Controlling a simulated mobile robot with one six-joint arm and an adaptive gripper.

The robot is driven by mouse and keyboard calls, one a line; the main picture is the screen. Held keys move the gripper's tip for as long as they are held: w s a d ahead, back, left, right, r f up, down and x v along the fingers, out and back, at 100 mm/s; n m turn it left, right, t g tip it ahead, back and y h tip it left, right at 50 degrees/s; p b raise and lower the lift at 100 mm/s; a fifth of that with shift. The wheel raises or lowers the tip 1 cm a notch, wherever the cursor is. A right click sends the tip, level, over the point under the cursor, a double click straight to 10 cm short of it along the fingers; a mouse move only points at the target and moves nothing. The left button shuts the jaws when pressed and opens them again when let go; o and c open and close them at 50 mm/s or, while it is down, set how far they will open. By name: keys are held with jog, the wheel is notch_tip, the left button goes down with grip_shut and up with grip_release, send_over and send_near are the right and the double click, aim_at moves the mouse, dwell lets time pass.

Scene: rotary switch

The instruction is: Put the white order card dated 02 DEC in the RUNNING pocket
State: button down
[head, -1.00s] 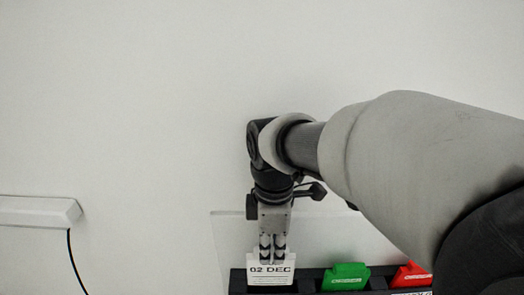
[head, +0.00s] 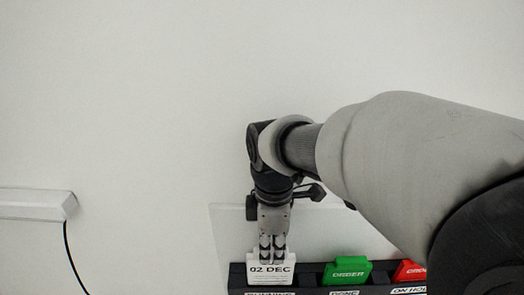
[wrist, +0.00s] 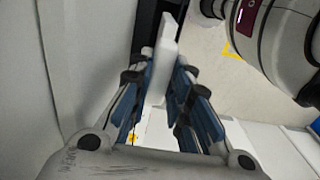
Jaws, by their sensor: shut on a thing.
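The white order card (head: 270,272) reads 02 DEC in the head view. My gripper (head: 272,254) is above it, shut on its upper part. The card's lower edge is at the leftmost pocket of the dark rack (head: 312,281), above a label that appears to read RUNNING, partly cut off by the frame. In the wrist view my gripper (wrist: 163,95) has the white card (wrist: 166,50) between its two blue-padded fingers. How deep the card sits in the pocket I cannot tell.
A green card (head: 347,270) stands in the DONE pocket to the right. A red card (head: 409,271) is in the ON HOLD pocket, partly hidden by my arm. A clear panel (head: 229,236) stands behind the rack. A white box with a black cable (head: 36,204) is on the left.

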jog(key=shift+f+b, duration=1.35)
jog(key=shift+f, duration=0.55)
jog(key=c, duration=1.4)
grip_release()
notch_tip(320, 180, up, 12)
jog(key=shift+f, duration=0.15)
jog(key=s+d+f+m+t+b, duration=0.1)
jog(key=s+d+f+m+b, duration=0.2)
jog(key=f+m+b, duration=0.3)
jog(key=s+d+f+m+t+b, duration=0.2)
jog(key=s+d+f+m+b, duration=0.2)
jog(key=f+b, duration=0.6)
jog(key=s+d+f+m+t+b, duration=0.1)
jog(key=s+d+f+m+b, duration=0.3)
jog(key=f, duration=1.1)
jog(key=shift+s+f+m+t+b, duration=0.1)
jog(key=shift+s+m+t+b, duration=0.1)
jog(key=shift+s+m+b, duration=0.65)
jog(key=shift+s+f+m+t+b, duration=0.15)
jog(key=shift+s+m+b, duration=0.25)
jog(key=shift+m+b, duration=0.85)
